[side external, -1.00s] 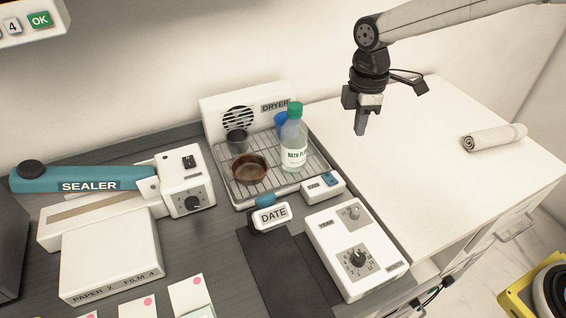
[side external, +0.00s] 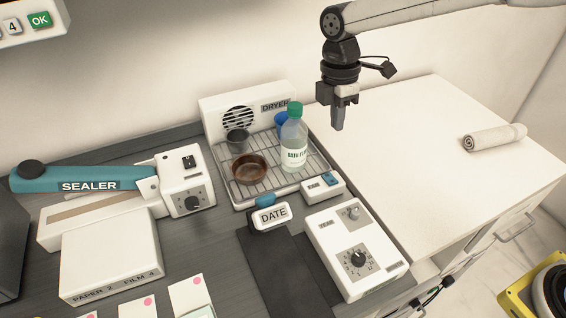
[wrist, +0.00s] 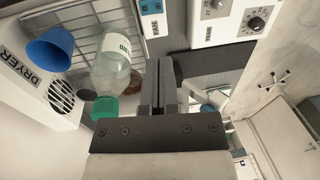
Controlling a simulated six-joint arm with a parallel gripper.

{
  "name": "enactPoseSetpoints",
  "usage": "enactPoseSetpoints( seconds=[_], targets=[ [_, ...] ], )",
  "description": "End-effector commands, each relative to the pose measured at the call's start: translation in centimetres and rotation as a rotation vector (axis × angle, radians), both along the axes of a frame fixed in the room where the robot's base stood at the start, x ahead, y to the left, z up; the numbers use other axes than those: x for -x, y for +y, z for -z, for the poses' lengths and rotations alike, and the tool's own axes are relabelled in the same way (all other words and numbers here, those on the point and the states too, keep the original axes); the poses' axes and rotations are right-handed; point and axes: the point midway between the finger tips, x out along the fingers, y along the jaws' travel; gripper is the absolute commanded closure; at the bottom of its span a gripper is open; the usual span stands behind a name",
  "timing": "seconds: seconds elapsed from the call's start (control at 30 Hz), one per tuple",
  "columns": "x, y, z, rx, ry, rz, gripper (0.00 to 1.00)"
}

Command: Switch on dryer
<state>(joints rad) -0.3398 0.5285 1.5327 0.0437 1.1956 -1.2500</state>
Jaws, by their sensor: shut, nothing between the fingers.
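The dryer (side external: 247,105) is a white unit with a round black fan grille and a DRYER label, at the back of a wire rack (side external: 264,190). It also shows at the left of the wrist view (wrist: 42,85). A small white box with a blue rocker switch (side external: 324,185) sits at the rack's front right corner; its label reads FAN in the wrist view (wrist: 151,18). I cannot tell the switch's position. My gripper (side external: 338,125) is shut and empty, in the air right of the green-capped bottle (side external: 294,145) and behind the switch box, apart from both.
On the rack are a brown dish (side external: 250,170), a dark cup (side external: 237,140) and a blue cup (side external: 281,122). The white top to the right is clear except a rolled towel (side external: 494,138).

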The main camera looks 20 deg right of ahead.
Motion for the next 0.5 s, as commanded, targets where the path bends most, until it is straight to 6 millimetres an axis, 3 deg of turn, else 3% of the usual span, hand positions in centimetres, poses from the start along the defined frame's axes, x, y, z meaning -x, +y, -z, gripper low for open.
enactPoseSetpoints(
  seconds=[0.27, 0.5],
  targets=[
    [0.4, 0.0, 2.3, 0.001, 0.003, 0.0, 1.0],
    [0.8, 0.0, 5.8, 0.001, 0.004, 0.0, 1.0]
  ],
)
